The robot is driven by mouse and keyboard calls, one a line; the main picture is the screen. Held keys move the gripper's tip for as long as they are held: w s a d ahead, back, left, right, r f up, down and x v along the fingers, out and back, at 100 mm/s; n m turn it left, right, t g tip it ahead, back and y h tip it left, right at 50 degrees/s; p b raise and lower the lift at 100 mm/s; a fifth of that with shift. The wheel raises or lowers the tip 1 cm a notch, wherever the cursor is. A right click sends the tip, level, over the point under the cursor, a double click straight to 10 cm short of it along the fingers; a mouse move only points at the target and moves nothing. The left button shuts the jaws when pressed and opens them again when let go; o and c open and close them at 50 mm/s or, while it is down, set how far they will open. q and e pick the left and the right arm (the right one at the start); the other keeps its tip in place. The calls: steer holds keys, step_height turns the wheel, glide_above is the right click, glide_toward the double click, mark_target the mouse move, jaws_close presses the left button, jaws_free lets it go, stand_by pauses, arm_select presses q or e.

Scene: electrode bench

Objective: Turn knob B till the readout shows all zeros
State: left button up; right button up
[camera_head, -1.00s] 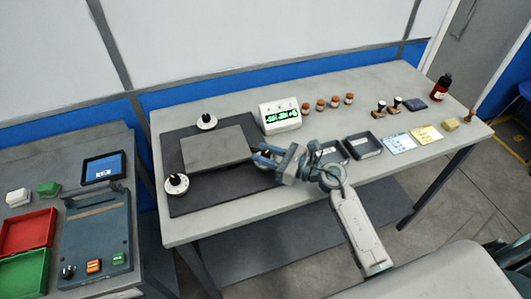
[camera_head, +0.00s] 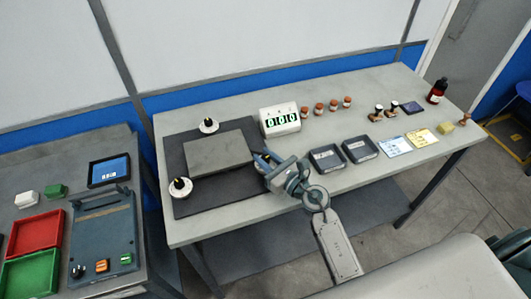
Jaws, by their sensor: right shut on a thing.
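The white readout box (camera_head: 280,120) stands at the back of the bench. Its green digits (camera_head: 282,120) read 000. My right gripper (camera_head: 262,161) is at the right side of the dark mat (camera_head: 185,145), beside the grey block (camera_head: 217,150). It is shut on what I take to be knob B, which the fingers hide. Two other black knobs on white dials show: a back one (camera_head: 208,125) and a front left one (camera_head: 180,188). I cannot read their letters. My left gripper is not in view.
Two dark trays (camera_head: 327,158) (camera_head: 359,149) lie right of my right gripper. Several small brown-capped jars (camera_head: 319,109) stand beside the readout. Cards (camera_head: 395,146) and a dark bottle (camera_head: 437,91) are farther right. A side table (camera_head: 130,172) with red and green bins is at left.

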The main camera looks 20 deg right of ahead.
steer(key=shift+m+t+h+p, duration=0.4)
steer(key=shift+m+h+p, duration=0.25)
steer(key=shift+h, duration=0.35)
steer(key=o, duration=1)
steer(key=shift+c, duration=0.2)
steer(key=b+v, duration=0.2)
steer(key=v, duration=0.8)
steer(key=shift+a+b, duration=0.1)
steer(key=shift+b, duration=0.3)
steer(key=shift+s, duration=0.45)
